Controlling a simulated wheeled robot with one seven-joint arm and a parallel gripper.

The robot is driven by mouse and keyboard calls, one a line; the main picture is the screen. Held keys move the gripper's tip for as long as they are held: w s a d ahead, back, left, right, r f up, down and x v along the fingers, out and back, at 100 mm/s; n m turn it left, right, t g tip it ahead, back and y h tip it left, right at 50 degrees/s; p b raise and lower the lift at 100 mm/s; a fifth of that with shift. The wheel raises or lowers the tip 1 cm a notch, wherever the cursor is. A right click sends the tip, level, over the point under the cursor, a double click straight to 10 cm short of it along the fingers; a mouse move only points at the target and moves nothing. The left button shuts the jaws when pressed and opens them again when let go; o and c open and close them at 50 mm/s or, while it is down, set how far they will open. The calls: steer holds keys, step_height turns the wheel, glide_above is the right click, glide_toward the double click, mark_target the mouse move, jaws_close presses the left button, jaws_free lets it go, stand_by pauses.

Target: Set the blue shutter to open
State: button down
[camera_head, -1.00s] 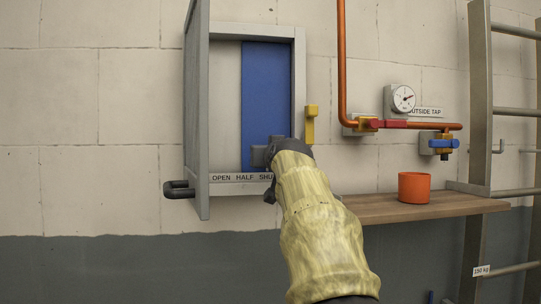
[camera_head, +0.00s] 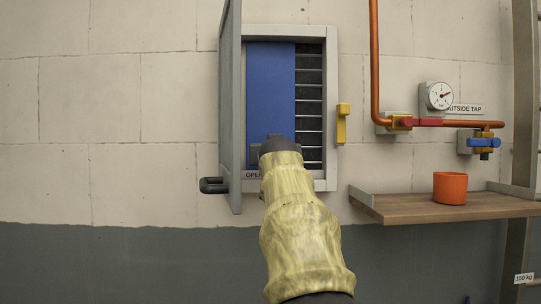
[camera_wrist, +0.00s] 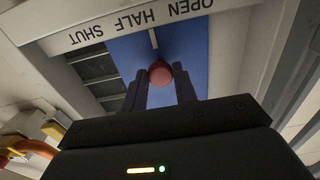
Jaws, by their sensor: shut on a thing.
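The blue shutter (camera_head: 270,90) is a flat panel inside a grey wall frame (camera_head: 331,110). It stands at the left side of the opening, and dark slats (camera_head: 310,105) show to its right. My gripper (camera_head: 279,148) is at the panel's lower part. In the wrist view, the fingers (camera_wrist: 160,90) are closed around a red round knob (camera_wrist: 160,73) on the blue panel (camera_wrist: 127,50). A label strip (camera_wrist: 140,28) there reads OPEN HALF SHUT, with OPEN at the panel's side. In the head view my arm hides most of that label.
A grey door (camera_head: 230,110) with a black handle (camera_head: 212,186) stands swung out at the frame's left. A yellow catch (camera_head: 342,123) is on the right. Farther right are an orange pipe (camera_head: 375,60), a gauge (camera_head: 439,96) and a shelf (camera_head: 430,206) with an orange cup (camera_head: 450,188).

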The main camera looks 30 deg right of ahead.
steer(key=shift+w+a+f, duration=0.15)
steer(key=shift+w+a, duration=0.1)
steer(key=shift+a, duration=0.15)
steer(key=c, duration=1.3)
jaws_free()
steer(key=shift+o, duration=1)
steer(key=shift+s, duration=0.1)
steer(key=b+v, duration=0.9)
steer(key=v, duration=0.3)
